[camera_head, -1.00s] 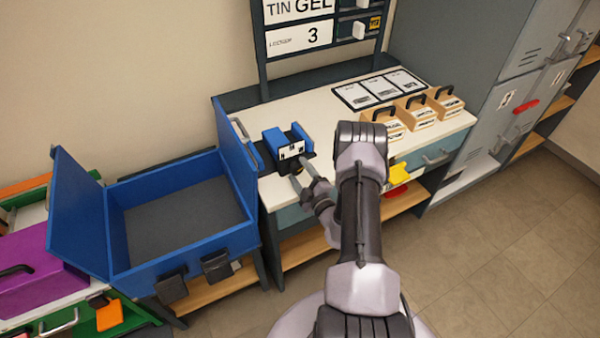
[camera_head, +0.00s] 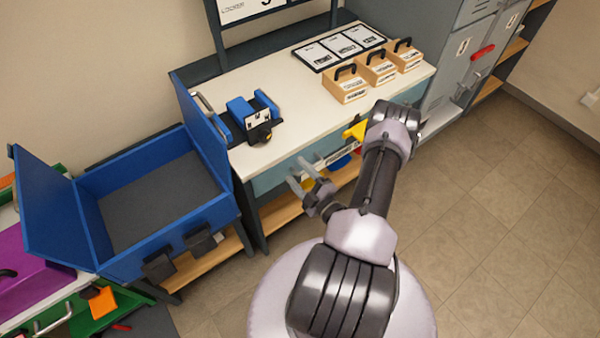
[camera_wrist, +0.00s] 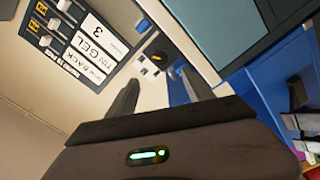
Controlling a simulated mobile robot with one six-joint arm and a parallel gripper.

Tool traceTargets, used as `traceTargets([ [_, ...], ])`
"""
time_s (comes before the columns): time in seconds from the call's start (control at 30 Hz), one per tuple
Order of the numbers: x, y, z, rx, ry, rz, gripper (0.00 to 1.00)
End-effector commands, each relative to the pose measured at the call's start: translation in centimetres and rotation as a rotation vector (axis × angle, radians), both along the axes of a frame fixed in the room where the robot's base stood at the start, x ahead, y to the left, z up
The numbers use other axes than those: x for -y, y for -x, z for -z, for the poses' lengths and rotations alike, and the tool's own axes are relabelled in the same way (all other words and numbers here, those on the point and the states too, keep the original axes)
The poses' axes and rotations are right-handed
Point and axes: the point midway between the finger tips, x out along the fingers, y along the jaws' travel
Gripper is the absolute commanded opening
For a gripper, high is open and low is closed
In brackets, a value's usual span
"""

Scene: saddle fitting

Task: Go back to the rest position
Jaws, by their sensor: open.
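My gripper (camera_head: 308,180) is open and empty. In the head view it hangs in front of the workbench (camera_head: 285,148), apart from its front edge. In the wrist view the two fingers (camera_wrist: 162,92) stand apart with nothing between them. A blue and dark fixture (camera_head: 252,118) sits on the left part of the bench top, beyond my gripper. It also shows past the fingers in the wrist view (camera_wrist: 178,87).
A large open blue box (camera_head: 170,240) stands left of the bench. Wooden boxes with dark handles (camera_head: 378,70) and a framed card panel (camera_head: 340,46) sit at the bench's back right. Grey lockers (camera_head: 455,60) stand farther right. The floor (camera_head: 500,230) at right is clear.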

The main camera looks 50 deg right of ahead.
Motion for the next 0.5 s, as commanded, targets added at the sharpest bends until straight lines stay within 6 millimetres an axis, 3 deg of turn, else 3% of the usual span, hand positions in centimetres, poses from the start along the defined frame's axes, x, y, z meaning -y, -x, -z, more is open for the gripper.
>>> traceTargets([
  [0.13,-0.24,0.95,-0.04,0.001,0.001,0.001,0.60],
  [0.5,-0.27,0.94,-0.01,0.002,0.001,-0.001,0.60],
])
